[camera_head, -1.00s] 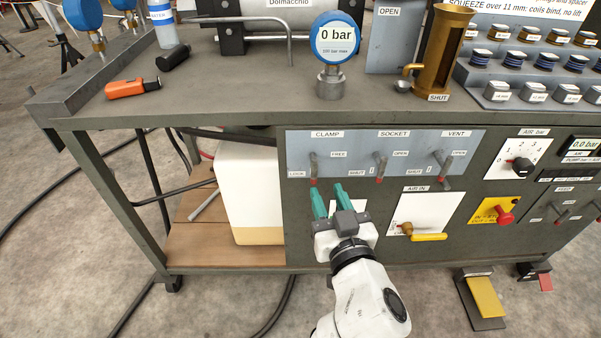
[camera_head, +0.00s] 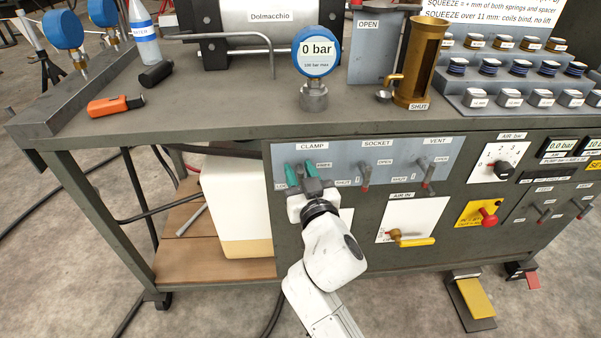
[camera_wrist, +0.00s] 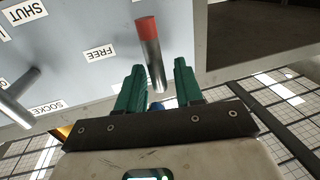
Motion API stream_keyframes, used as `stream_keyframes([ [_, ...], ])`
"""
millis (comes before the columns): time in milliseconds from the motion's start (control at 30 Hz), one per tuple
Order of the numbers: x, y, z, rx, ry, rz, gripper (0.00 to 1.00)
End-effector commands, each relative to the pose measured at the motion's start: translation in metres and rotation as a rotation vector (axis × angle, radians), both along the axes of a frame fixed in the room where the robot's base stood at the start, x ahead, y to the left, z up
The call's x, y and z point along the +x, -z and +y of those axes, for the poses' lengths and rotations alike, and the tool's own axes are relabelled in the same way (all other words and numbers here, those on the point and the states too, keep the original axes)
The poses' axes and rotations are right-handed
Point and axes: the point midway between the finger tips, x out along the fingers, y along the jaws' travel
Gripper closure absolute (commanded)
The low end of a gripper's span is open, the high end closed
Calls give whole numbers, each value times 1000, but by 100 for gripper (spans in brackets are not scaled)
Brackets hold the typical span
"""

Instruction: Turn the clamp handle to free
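The clamp handle (camera_wrist: 152,58) is a grey metal rod with a red tip, seen in the wrist view against the grey valve panel. My gripper (camera_wrist: 158,72) has two green fingers standing apart, one on each side of the rod in that picture. I see gaps between the rod and both fingers. The FREE label (camera_wrist: 99,53) lies to the left of the handle there. In the head view my gripper (camera_head: 300,173) is under the CLAMP label (camera_head: 313,146) and hides most of the handle. The FREE label also shows there, right of the fingers (camera_head: 323,165).
The socket handle (camera_head: 365,174) and vent handle (camera_head: 428,172) stand to the right on the same panel. The yellow air-in lever (camera_head: 416,242) is lower right. The bench top (camera_head: 220,105) overhangs the panel. Pedals (camera_head: 474,302) stand on the floor at right.

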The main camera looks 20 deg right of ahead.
Motion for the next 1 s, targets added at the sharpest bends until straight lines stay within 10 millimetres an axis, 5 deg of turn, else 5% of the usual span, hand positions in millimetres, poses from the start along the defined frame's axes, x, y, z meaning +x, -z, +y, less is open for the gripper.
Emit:
stream_keyframes([
  [67, 0, 0, 0, 0, 0, 0, 64],
  [433, 0, 0, 0, 0, 0, 0, 100],
  [1000, 1, -2, 3, -113, 1, 38, 100],
])
